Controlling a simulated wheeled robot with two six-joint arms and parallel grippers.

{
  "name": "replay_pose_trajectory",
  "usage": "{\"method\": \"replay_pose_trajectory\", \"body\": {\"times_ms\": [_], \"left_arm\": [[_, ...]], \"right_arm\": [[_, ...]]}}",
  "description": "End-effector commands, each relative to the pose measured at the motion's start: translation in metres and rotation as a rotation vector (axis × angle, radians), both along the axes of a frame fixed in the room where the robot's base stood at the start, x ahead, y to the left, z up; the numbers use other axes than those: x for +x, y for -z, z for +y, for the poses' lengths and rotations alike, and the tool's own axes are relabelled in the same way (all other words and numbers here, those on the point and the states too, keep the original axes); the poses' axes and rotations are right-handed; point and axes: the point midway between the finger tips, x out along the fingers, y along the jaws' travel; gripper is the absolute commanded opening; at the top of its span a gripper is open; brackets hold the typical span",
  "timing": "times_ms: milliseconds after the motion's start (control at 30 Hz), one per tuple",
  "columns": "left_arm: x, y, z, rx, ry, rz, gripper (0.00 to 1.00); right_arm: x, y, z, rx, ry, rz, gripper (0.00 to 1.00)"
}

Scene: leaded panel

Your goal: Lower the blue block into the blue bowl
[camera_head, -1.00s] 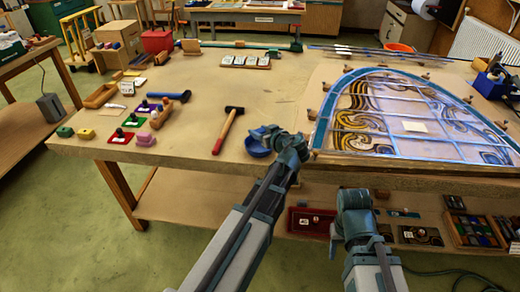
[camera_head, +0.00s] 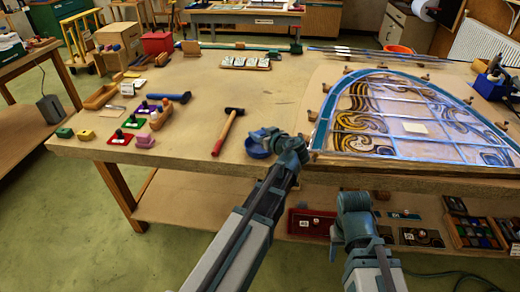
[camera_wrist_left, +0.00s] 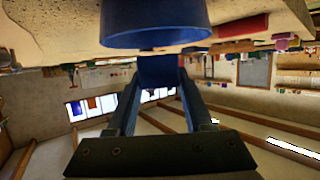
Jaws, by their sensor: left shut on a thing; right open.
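The blue bowl (camera_head: 256,150) stands at the front edge of the workbench, left of the leaded panel. My left gripper (camera_head: 272,133) is at the bowl's right side in the head view. In the left wrist view, which looks upside down, the gripper is shut on the blue block (camera_wrist_left: 158,71). The bowl (camera_wrist_left: 155,24) shows just past the block, large and close. Whether the block touches the bowl cannot be told. The block is not clearly visible in the head view. My right gripper (camera_head: 353,201) is in front of the bench, open and away from the bowl.
A hammer (camera_head: 228,131) lies left of the bowl. The leaded panel (camera_head: 400,125) lies to the right on the workbench (camera_head: 190,182). Small coloured blocks and a wooden tray (camera_head: 101,97) are at the far left. A lower shelf (camera_head: 200,205) runs beneath.

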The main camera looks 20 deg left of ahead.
Motion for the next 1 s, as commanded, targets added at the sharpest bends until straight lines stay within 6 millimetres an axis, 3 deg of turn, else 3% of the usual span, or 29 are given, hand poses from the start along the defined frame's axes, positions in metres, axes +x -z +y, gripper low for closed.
{"method": "replay_pose_trajectory", "body": {"times_ms": [1000], "left_arm": [[0.0,0.015,0.0,0.0,0.0,0.0,0.0]], "right_arm": [[0.0,0.015,0.0,0.0,0.0,0.0,0.5]]}}
